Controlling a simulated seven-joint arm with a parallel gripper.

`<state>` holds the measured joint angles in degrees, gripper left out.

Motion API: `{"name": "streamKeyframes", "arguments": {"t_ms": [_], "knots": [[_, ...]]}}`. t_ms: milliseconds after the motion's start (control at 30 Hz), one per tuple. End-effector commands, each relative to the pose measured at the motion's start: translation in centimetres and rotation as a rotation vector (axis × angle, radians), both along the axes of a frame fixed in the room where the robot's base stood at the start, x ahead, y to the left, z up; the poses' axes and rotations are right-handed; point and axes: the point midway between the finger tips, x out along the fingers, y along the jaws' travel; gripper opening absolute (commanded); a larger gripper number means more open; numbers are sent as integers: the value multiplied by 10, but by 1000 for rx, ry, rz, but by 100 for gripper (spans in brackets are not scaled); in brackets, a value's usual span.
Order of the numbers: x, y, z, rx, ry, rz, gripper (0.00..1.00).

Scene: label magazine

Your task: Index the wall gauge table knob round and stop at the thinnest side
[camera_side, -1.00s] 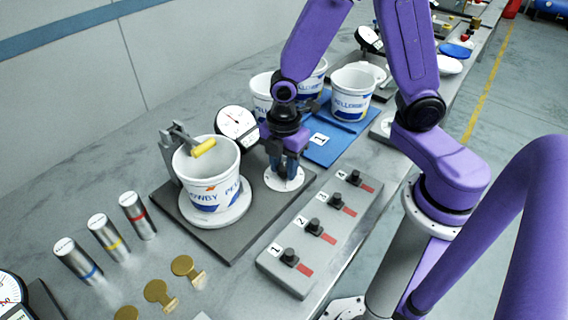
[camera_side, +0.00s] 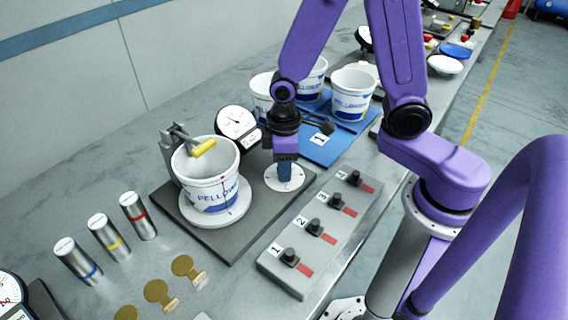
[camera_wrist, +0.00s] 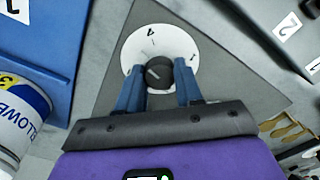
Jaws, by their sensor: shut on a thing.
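The gauge table's knob (camera_wrist: 158,73) is a dark round knob on a white numbered dial (camera_wrist: 135,48); in the wrist view the figures 4 and 1 show. My gripper (camera_wrist: 159,88) is shut on the knob, one blue finger on each side. In the side view my gripper (camera_side: 286,178) points straight down at the dial (camera_side: 299,183) and hides the knob. A white tub (camera_side: 207,168) with blue lettering stands upright on the round turntable (camera_side: 216,219). A yellow-tipped gauge arm (camera_side: 204,148) reaches over its rim. The dial gauge (camera_side: 234,122) stands behind; its reading is too small to tell.
A grey box (camera_side: 313,245) with several black knobs, numbered 1 to 4, lies in front. Several tubs (camera_side: 352,94) stand on a blue mat (camera_side: 322,152) behind my gripper.

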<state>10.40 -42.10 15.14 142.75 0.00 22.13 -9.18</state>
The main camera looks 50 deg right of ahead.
Motion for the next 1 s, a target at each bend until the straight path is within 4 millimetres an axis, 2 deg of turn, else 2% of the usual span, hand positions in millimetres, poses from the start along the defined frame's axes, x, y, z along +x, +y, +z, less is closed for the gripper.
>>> {"name": "streamKeyframes", "arguments": {"t_ms": [200,500,1000], "knots": [[0,0,1,1,-1,-200,5],[0,0,1,0,-1,-410,5],[0,0,1,0,-1,-535,5]]}}
